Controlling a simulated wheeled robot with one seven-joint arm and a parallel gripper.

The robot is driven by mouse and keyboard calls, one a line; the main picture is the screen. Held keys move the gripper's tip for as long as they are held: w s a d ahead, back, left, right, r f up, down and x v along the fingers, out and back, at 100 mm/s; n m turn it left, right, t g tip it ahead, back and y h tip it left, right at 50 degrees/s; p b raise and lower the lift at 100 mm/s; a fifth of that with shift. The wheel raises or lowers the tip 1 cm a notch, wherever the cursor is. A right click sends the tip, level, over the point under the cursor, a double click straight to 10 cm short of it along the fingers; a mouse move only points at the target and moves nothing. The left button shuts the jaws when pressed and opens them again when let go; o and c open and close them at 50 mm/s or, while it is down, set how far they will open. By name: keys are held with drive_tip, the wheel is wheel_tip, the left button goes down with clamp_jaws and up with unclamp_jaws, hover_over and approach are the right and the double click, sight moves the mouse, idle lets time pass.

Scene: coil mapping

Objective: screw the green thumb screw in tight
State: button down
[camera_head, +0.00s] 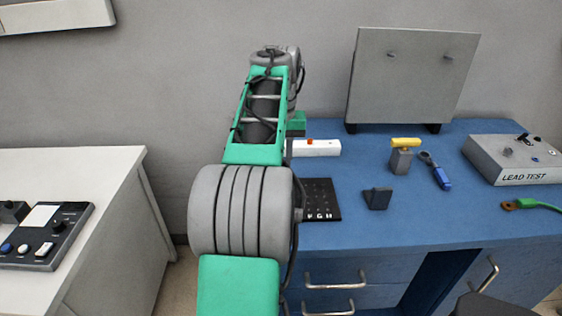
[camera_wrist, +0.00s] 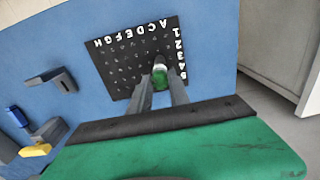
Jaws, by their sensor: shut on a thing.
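The green thumb screw (camera_wrist: 160,79) shows in the wrist view between the fingertips of my gripper (camera_wrist: 161,84), which is shut on it. A grey round top shows at its far end. The screw sits over the near part of a black board (camera_wrist: 118,70) with white letters and numbers along its edges; I cannot tell whether it touches the board. The board also shows in the head view (camera_head: 321,207), partly hidden by my arm. My gripper is hidden behind my arm in the head view.
On the blue bench stand a dark angled block (camera_head: 377,199), a yellow-topped grey piece (camera_head: 402,158), a blue-handled tool (camera_head: 441,177), a lead test box (camera_head: 510,160) and a white block with an orange knob (camera_head: 316,148). A grey panel (camera_head: 410,80) stands behind.

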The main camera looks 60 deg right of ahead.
drive_tip(key=c, duration=1.7)
unclamp_jaws()
drive_tip(key=m, duration=0.3)
drive_tip(key=shift+f, duration=0.1)
drive_tip(key=o, duration=0.6)
drive_tip(key=shift+c, duration=0.2)
